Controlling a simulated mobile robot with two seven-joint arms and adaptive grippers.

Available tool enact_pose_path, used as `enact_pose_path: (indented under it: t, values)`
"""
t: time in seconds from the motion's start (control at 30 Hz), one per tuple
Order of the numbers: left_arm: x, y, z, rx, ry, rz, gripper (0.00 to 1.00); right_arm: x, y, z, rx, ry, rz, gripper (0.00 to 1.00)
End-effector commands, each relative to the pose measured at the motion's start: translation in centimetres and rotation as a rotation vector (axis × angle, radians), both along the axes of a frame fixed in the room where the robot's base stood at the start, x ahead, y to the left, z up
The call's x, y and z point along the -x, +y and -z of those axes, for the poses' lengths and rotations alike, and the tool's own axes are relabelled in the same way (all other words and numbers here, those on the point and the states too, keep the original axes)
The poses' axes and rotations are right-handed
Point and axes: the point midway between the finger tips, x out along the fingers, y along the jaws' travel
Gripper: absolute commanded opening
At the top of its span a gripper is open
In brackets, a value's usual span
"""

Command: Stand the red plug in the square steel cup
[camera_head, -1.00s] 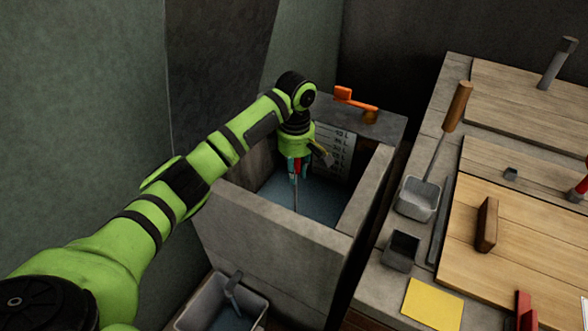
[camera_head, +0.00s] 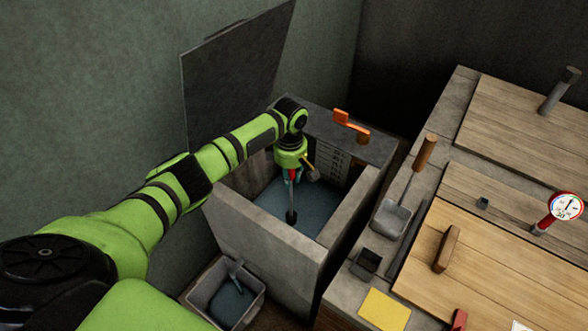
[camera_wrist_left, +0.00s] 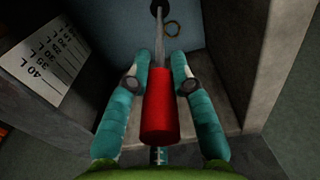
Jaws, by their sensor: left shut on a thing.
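My left gripper (camera_head: 292,175) is shut on the red plug, over the open stone tank (camera_head: 268,250). In the left wrist view the teal fingers (camera_wrist_left: 157,82) close on both sides of its red handle (camera_wrist_left: 160,110). A thin steel rod runs from the handle to a dark round end (camera_head: 291,217), which shows over the blue-grey tank floor. A small ring (camera_wrist_left: 173,30) lies on that floor near the dark end. The square steel cup (camera_head: 366,263) is a small dark open box on the counter's near left edge, right of the tank. It looks empty. My right gripper is not in view.
A steel scoop (camera_head: 391,218) with a wooden handle lies behind the cup. A yellow card (camera_head: 384,309) lies in front. A wooden block (camera_head: 446,249) and a dial gauge (camera_head: 566,207) are further right. An orange lever (camera_head: 350,125) is on the tank's back rim. A grey bin (camera_head: 255,300) stands below.

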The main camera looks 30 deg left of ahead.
Motion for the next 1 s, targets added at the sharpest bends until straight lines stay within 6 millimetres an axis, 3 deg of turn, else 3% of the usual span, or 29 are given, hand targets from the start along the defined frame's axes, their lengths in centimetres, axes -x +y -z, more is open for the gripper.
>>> enact_pose_path:
  t: [0.27, 0.77, 1.0]
  values:
    - [-0.1, 0.0, -1.2, 0.001, -0.003, 0.001, 0.00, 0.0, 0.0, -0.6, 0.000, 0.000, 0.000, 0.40]
    - [0.0, 0.1, -6.0, -0.001, -0.003, 0.000, 0.00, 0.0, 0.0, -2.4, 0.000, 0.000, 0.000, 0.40]
    - [0.0, -0.1, -8.0, 0.002, -0.001, 0.001, 0.00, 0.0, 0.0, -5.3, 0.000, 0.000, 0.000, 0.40]
